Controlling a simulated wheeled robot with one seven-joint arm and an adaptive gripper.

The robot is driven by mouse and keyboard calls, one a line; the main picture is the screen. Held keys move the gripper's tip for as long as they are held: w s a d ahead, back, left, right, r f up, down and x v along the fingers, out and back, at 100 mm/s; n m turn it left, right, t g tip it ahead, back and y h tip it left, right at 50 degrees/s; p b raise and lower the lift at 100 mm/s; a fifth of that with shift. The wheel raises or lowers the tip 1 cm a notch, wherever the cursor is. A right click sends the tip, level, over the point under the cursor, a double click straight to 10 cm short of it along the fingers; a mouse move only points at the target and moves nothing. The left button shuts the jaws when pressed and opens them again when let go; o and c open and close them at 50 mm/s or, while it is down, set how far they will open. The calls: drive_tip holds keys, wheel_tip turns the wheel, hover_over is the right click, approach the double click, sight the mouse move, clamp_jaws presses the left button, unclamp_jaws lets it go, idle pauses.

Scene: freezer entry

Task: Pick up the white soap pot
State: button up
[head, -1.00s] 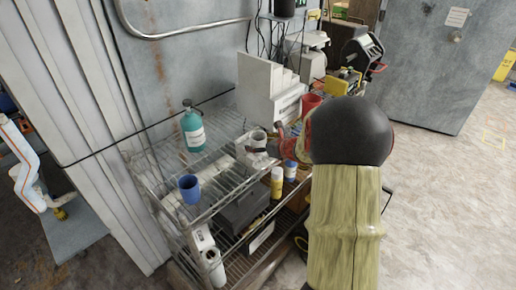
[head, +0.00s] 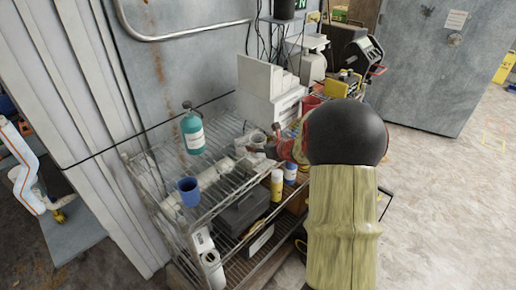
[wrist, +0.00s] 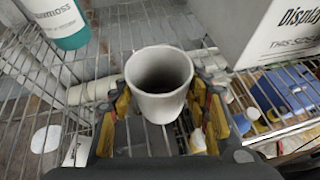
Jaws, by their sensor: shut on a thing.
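The white soap pot (wrist: 160,95) is a round, open-topped pot with a dark inside, seen from above in the wrist view. It also shows in the head view (head: 258,138), small, at the right part of the wire shelf. My gripper (wrist: 163,112) has its yellow-padded fingers on both sides of the pot, shut on it. In the head view my gripper (head: 262,150) is a dark shape around the pot's lower part. The pot looks about upright. Its base is hidden, so I cannot tell whether it touches the shelf.
A red cup (head: 311,103) is to the right. A yellow bottle (head: 277,185) stands lower down.

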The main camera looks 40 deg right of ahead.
drive_tip(key=shift+c, duration=1.3)
drive_tip(key=shift+r, duration=0.15)
